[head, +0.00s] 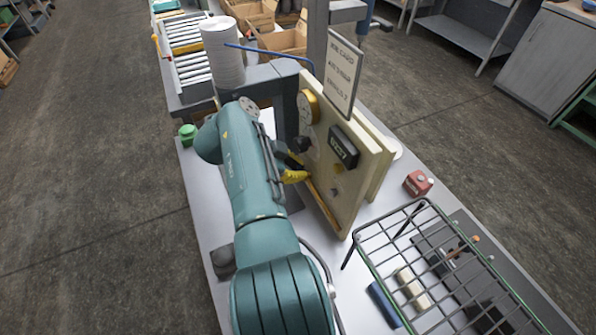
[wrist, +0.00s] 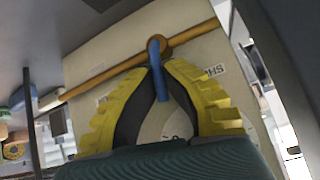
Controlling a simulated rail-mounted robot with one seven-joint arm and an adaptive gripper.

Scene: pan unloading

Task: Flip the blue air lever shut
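The blue air lever (wrist: 158,88) hangs from a joint on a copper-coloured pipe (wrist: 103,72) across the cream panel in the wrist view. The lever's free end points down toward my palm, roughly crosswise to the pipe. My gripper (wrist: 158,67) has its yellow, black-padded fingers on both sides of the lever. Their tips are closed together around it just below the joint. In the head view my gripper (head: 303,174) is at the left face of the cream panel (head: 345,192); the lever is hidden there.
A dark display box (head: 343,152) and a round yellow dial (head: 308,106) stick out of the panel. A white sign (head: 343,72) stands above it. A wire rack (head: 430,262) and a red box (head: 418,183) are to the right. A green object (head: 187,134) sits at the left edge.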

